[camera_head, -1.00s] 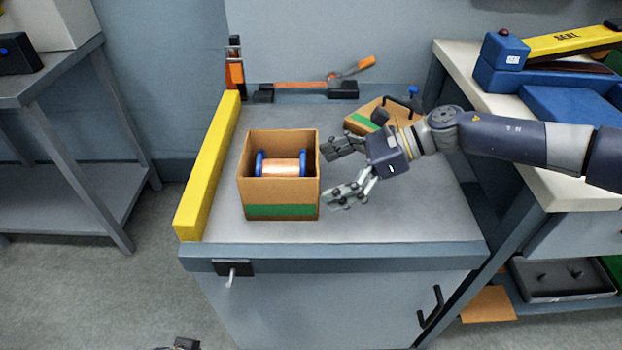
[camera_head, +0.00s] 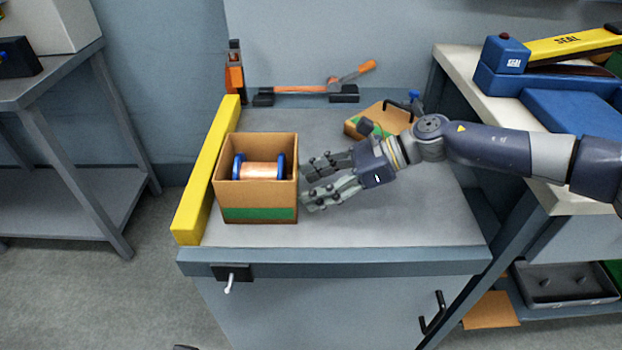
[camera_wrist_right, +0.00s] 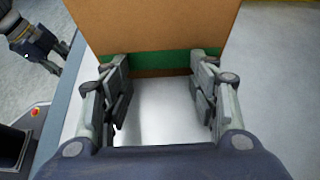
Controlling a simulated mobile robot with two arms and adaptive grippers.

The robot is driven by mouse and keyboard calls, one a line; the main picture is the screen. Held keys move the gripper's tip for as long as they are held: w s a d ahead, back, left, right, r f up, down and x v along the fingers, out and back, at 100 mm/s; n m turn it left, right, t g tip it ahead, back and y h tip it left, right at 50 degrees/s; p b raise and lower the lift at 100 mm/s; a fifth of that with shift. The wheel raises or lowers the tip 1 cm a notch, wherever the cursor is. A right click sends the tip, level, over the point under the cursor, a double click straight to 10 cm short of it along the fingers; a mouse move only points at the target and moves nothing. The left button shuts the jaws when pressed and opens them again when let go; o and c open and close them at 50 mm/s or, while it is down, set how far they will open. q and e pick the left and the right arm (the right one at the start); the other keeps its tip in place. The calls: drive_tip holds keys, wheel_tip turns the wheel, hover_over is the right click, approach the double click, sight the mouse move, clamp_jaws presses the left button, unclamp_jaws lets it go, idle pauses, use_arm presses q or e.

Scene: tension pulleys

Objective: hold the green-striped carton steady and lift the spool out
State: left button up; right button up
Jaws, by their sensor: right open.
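The open-topped carton (camera_head: 258,196) with a green stripe stands upright on the grey bench, close to the yellow bar at its left. The spool (camera_head: 262,170), copper-coloured with blue flanges, sits inside it; its lower part is hidden. My right gripper (camera_head: 306,185) is open and empty, its fingertips right by the carton's right wall. In the right wrist view the carton wall (camera_wrist_right: 150,25) stands just beyond the spread fingers (camera_wrist_right: 160,82); I cannot tell if they touch it. What looks like my left gripper (camera_wrist_right: 35,42) shows small at that view's left edge; its jaws are unclear.
The yellow bar (camera_head: 208,172) runs along the bench's left edge. A clamp with an orange handle (camera_head: 305,88) lies at the back. Another cardboard box (camera_head: 385,118) with a black handle is behind my right arm. The bench's front right (camera_head: 400,220) is clear.

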clamp_jaws()
drive_tip(key=o, duration=0.6)
unclamp_jaws()
